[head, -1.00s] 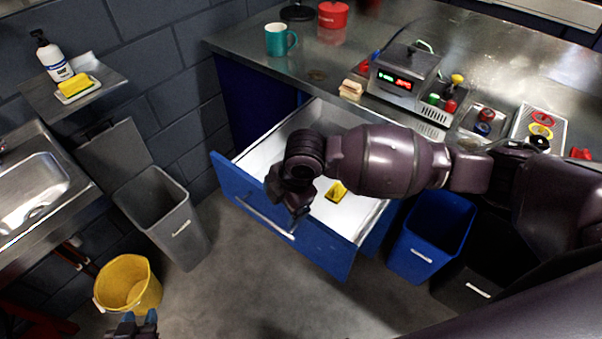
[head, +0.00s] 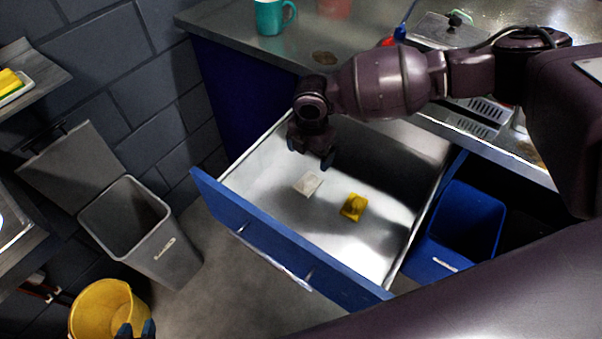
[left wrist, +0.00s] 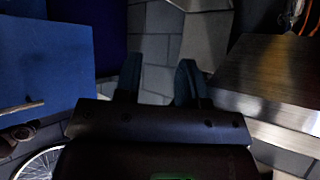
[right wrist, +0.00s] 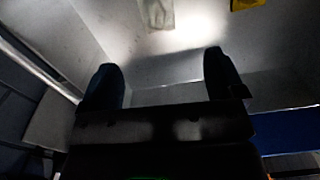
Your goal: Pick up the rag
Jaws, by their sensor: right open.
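A pale, flat folded cloth, which looks like the rag (head: 308,183), lies on the floor of the open drawer (head: 276,240). It also shows at the top of the right wrist view (right wrist: 156,13). My right gripper (head: 311,154) is inside the drawer area, above and just behind the rag, apart from it. Its fingers are spread and empty (right wrist: 162,75). My left gripper (head: 137,330) is low at the bottom edge of the head view, far from the drawer. Its fingers stand apart with nothing between them in the left wrist view (left wrist: 160,82).
A yellow item (head: 354,207) lies right of the rag in the drawer. The drawer's blue front and the steel counter (head: 350,30) bound the space. A grey bin (head: 140,235), yellow bucket (head: 105,310) and blue bin (head: 465,225) stand around. The drawer floor between is clear.

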